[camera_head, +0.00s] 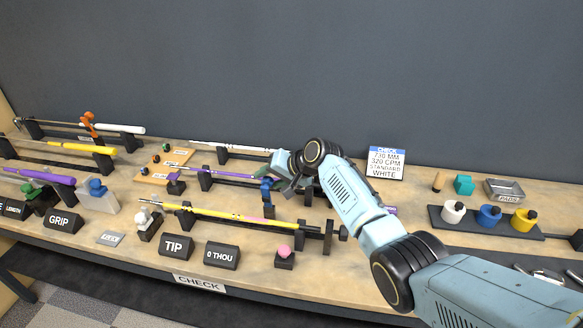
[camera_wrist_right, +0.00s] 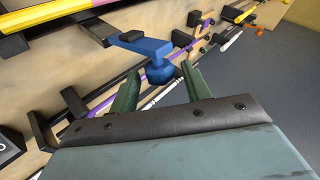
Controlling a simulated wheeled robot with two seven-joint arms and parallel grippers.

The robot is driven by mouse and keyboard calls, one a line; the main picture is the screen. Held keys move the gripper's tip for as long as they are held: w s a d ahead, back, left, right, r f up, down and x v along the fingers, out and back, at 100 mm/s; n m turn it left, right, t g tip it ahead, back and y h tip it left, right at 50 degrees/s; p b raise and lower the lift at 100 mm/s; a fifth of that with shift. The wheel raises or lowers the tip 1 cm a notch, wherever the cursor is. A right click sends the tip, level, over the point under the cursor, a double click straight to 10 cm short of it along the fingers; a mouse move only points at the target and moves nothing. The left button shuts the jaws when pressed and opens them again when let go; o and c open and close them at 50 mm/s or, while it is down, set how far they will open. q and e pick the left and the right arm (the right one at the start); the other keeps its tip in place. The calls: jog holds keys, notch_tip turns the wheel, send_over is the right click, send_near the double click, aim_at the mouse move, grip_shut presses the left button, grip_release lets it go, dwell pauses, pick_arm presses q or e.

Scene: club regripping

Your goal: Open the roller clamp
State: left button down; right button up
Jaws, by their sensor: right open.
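A blue clamp with a flat arm (camera_wrist_right: 140,43) and a round knob (camera_wrist_right: 160,71) shows in the right wrist view. I take it for the roller clamp; no label on it is readable. In the head view, it stands as a small blue post (camera_head: 266,188) at the middle of the bench. My right gripper (camera_head: 287,187) is open just right of it. In the wrist view, the knob appears between the green fingertips (camera_wrist_right: 160,76), beyond or level with them; contact cannot be told. My left gripper is not in view.
A yellow club (camera_head: 235,216) lies on black supports in front, and a purple club (camera_head: 215,173) lies behind. A CHECK card (camera_head: 385,163) stands at the back. A black tray (camera_head: 480,226) of coloured pots is at right. Black TIP (camera_head: 176,246) and 0 THOU (camera_head: 222,255) blocks stand near the front edge.

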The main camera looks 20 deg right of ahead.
jog(key=v, duration=1.2)
